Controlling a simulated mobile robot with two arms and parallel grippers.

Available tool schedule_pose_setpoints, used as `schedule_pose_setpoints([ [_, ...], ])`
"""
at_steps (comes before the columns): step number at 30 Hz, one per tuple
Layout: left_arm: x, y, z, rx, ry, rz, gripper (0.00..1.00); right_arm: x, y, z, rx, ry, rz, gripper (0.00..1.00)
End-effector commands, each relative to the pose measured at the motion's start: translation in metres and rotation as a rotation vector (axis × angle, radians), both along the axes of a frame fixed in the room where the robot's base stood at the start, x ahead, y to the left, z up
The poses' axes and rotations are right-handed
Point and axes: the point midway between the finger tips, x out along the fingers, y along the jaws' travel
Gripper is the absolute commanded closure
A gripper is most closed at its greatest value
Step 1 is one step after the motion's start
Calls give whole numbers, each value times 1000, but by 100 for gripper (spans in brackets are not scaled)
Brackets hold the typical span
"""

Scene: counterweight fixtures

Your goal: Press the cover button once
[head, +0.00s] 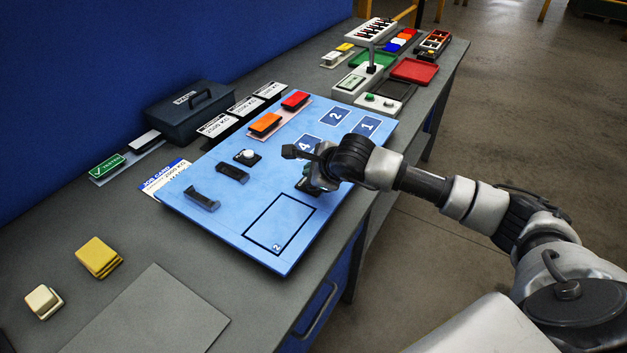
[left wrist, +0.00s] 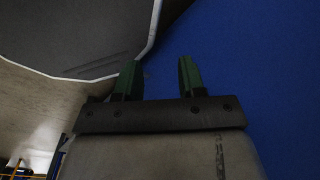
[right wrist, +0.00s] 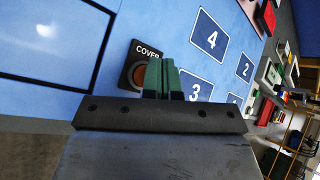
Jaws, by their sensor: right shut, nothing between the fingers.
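The cover button (right wrist: 138,72) is a round reddish-brown button on a black plate labelled "COVER", set on the blue board (head: 230,220). In the right wrist view the fingertips overlap the right side of its plate, and part of it is hidden. My right gripper (right wrist: 161,62) is shut and empty, pointing at the board beside the button. I cannot tell whether it touches. In the head view my right gripper (head: 310,186) is low over the board's right side and largely hides the button. My left gripper (left wrist: 158,76) is open and empty, facing a plain blue surface.
The board carries numbered squares, an orange block (head: 265,123), a red block (head: 295,100), a white knob (head: 247,156) and two black handles (head: 232,173). A dark toolbox (head: 190,107) stands behind it. Yellow pads (head: 98,256) lie at the left. Trays and fixtures fill the far end.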

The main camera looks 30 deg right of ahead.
Motion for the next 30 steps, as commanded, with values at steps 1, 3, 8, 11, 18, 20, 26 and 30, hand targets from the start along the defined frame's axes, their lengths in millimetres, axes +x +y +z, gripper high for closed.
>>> schedule_pose_setpoints([
  [1,0,0,0,0,0,0,60,0,0,0,0,0,0,100],
  [3,0,0,-1,0,0,0,60,0,0,-1,0,0,0,100],
  [8,0,0,-3,0,0,0,60,0,0,-2,0,0,0,100],
  [11,0,0,-4,0,0,0,60,0,0,-3,0,0,0,100],
  [18,0,0,-7,0,0,0,60,0,0,-5,0,0,0,100],
  [20,0,0,-8,0,0,0,60,0,0,-6,0,0,0,100],
  [26,0,0,-10,0,0,1,60,0,0,-8,0,0,0,100],
  [30,0,0,-12,0,0,0,60,0,0,-9,0,0,0,100],
])
